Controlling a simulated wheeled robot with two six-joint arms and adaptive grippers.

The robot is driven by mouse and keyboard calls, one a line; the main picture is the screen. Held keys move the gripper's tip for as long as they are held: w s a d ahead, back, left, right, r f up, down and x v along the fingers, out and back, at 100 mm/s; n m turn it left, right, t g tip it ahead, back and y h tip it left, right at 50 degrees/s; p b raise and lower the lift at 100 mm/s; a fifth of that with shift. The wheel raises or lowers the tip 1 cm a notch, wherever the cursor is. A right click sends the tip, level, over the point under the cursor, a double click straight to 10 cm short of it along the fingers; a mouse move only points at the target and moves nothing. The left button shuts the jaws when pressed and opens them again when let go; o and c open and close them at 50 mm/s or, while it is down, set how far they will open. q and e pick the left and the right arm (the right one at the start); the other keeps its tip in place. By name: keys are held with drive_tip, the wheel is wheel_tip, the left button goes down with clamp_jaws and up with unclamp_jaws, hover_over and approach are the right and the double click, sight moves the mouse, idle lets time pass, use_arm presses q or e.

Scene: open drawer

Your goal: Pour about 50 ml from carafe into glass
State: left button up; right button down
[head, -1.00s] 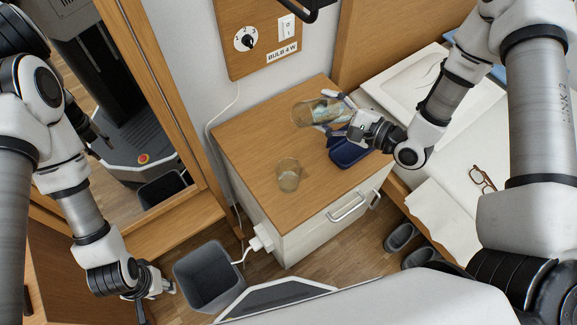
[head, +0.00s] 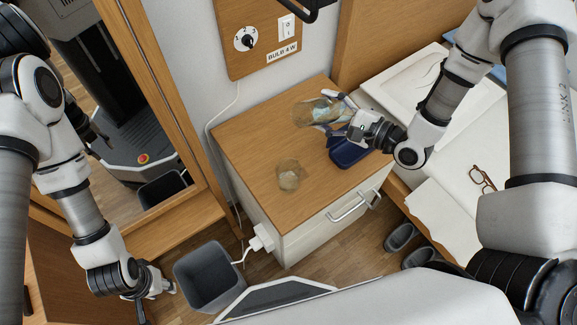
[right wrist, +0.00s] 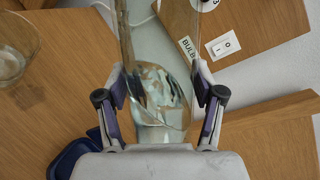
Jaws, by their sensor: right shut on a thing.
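The clear glass carafe (head: 312,113) is in my right gripper, above the back of the bedside cabinet top. It lies strongly tilted in the head view. In the right wrist view the carafe (right wrist: 158,95) sits between both fingers, with clear liquid near the gripper. My right gripper (right wrist: 160,88) is shut on it. The drinking glass (head: 290,175) stands on the cabinet top, apart from the carafe; it also shows at the left edge of the right wrist view (right wrist: 12,58). A pale patch shows low in it. My left gripper (head: 163,283) hangs beside the grey bin; its opening is unclear.
A dark blue tray or case (head: 348,150) lies on the cabinet top (head: 250,145) under my right gripper. A grey bin (head: 205,275) stands on the floor at the left. Eyeglasses (head: 482,178) lie on the white surface at right. The wall panel (head: 262,35) rises behind.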

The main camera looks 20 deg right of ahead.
drive_tip(key=shift+s+a+r+m, duration=0.35)
drive_tip(key=shift+a+r+m, duration=0.15)
drive_tip(key=shift+m, duration=0.6)
drive_tip(key=f+m+b, duration=0.1)
drive_tip(key=m+y+b, duration=0.1)
drive_tip(key=shift+s+a+f+m, duration=0.1)
drive_tip(key=shift+f+m, duration=0.2)
drive_tip(key=shift+f, duration=0.05)
drive_tip(key=shift+r+m, duration=0.25)
drive_tip(key=shift+m, duration=0.45)
drive_tip(key=shift+f+m, duration=0.2)
drive_tip(key=shift+m, duration=0.5)
drive_tip(key=shift+a+r+m+t+y, duration=0.15)
drive_tip(key=shift+r+m, duration=0.25)
drive_tip(key=shift+m, duration=0.25)
drive_tip(key=shift+d+r+m+t+y, duration=0.15)
drive_tip(key=shift+r+m, duration=0.2)
drive_tip(key=shift+m, duration=0.3)
drive_tip(key=shift+a, duration=0.1)
drive_tip(key=shift+s, duration=0.1)
